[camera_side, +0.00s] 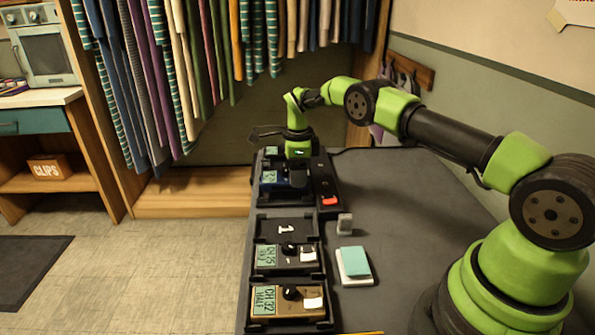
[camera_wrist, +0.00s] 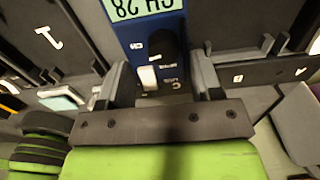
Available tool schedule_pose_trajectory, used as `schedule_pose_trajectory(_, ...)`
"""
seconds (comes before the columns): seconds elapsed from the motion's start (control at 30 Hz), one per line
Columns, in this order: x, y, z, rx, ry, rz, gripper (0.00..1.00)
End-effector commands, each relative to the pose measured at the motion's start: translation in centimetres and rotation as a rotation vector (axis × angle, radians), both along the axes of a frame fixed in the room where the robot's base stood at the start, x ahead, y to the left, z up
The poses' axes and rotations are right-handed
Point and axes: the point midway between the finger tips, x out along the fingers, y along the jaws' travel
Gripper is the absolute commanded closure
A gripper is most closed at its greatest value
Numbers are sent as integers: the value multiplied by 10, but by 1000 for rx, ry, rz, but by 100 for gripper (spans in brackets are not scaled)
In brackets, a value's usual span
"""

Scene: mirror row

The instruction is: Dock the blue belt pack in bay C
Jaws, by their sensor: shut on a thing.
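The blue belt pack (camera_wrist: 140,40), with a mint label, a black knob and a white switch, lies between the two fingers of my gripper (camera_wrist: 161,85) in the wrist view. The fingers are shut on its sides. In the side view the blue pack (camera_side: 297,179) is at the far part of the bay row, below my gripper (camera_side: 298,156). A dark bay surrounds it; I cannot tell whether it is seated or just above the floor. A letter C (camera_wrist: 175,85) shows near its end in the wrist view. The fingertips are hidden in the side view.
An empty bay (camera_side: 284,228) with a white mark lies nearer the camera. A dark strip with a red part (camera_side: 329,201), a grey block (camera_side: 344,223) and a mint pad (camera_side: 355,262) lie to the right.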

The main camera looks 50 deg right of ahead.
Motion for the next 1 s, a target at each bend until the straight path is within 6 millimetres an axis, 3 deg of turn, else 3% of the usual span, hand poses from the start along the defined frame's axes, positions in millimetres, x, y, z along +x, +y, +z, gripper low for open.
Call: schedule_pose_trajectory(1.0, 1, 0, -9, 0, -1, 0, 69)
